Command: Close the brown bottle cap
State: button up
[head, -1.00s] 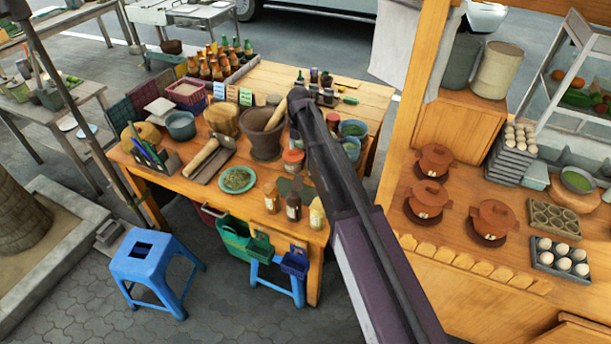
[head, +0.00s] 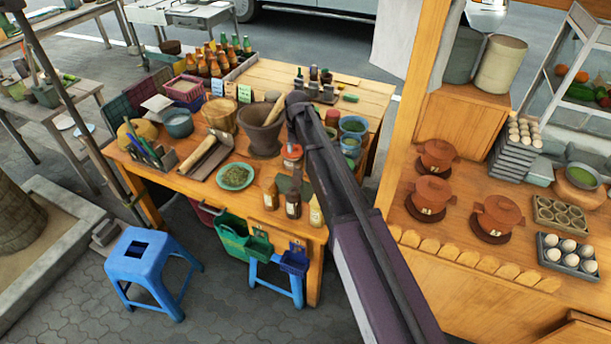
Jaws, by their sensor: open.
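Three small bottles stand upright at the front right edge of the wooden table (head: 255,235). One is amber (head: 271,196), one is dark brown (head: 293,205) and one is yellowish (head: 315,212). Their tops are too small to show whether a cap is on, and no loose cap can be made out. My dark arm reaches in from the lower right, over the table's right side. Its far end is beside the clay mortar, beyond the bottles.
The clay mortar (head: 260,135) with its pestle stands mid-table. A green plate of herbs (head: 235,177) lies left of the bottles, and a red-lidded jar (head: 292,155) behind them. Blue bowls (head: 353,124) stand right. A counter with clay pots (head: 432,193) flanks my arm.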

aim_at(299, 170)
jog(key=shift+f+b, duration=4.45)
jog(key=shift+f, duration=0.25)
